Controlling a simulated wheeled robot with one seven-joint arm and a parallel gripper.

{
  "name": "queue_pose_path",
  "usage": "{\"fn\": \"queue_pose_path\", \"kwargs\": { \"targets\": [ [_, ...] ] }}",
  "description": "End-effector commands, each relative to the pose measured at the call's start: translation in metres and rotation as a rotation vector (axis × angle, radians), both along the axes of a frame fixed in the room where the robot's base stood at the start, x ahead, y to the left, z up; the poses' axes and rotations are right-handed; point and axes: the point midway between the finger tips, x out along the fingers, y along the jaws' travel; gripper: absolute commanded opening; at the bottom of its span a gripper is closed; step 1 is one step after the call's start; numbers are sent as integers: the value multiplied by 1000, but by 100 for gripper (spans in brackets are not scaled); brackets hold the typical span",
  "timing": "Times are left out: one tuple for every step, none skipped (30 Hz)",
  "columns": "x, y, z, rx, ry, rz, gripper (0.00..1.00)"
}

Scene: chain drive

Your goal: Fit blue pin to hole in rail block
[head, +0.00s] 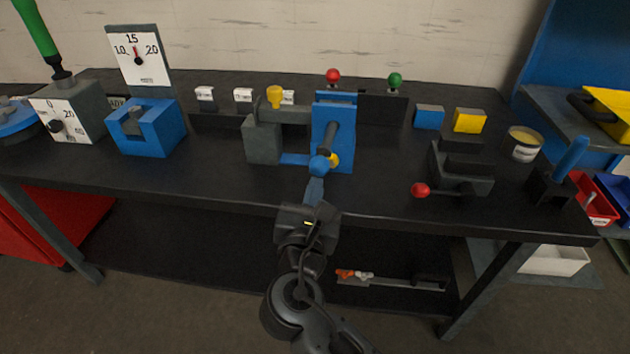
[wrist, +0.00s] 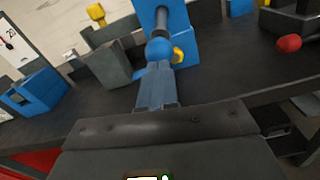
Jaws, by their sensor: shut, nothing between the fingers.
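A blue upright pin (head: 571,155) stands in a dark holder (head: 548,187) at the right end of the bench, with a short grey pin beside it. A blue block (head: 346,165) at the bench's middle carries a dark rod (head: 329,138) with a blue ball end (head: 319,165), which also shows in the wrist view (wrist: 158,49). I cannot tell which part is the rail block, and no open hole shows clearly. My gripper (head: 316,182) is shut and empty, its fingertips just in front of the blue ball. In the wrist view its fingers (wrist: 158,68) overlap the ball's lower edge; contact is unclear.
A grey block (head: 262,142) with a yellow knob (head: 274,92) adjoins the blue block. A dark fixture (head: 462,170) with a red ball (head: 420,190) stands to the right. Blue (head: 428,117) and yellow (head: 468,121) blocks sit behind it. The bench's front left is clear.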

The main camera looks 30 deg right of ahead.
Motion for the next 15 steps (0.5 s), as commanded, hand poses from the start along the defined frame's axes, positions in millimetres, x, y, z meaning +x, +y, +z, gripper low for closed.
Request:
{"fn": "queue_pose_path", "kwargs": {
  "targets": [
    [-3,3,1,0,1,1,0],
    [-4,4,1,0,1,1,0],
    [-5,4,1,-1,0,1,0],
    [-6,5,0,-1,0,1,0],
    [-7,5,0,-1,0,1,0],
    [-8,7,0,-1,0,1,0],
    [-10,8,-1,-1,0,2,0],
    [-13,11,-1,-1,1,3,0],
    [-17,14,-2,0,2,4,0],
    [-21,17,-2,1,2,4,0],
    [-25,20,-2,1,2,4,0],
    [-31,24,-2,1,1,4,0],
    [-35,27,-2,0,2,4,0],
    [-39,30,-2,0,2,4,0],
    [-44,33,-2,1,1,3,0]
  ]
}}
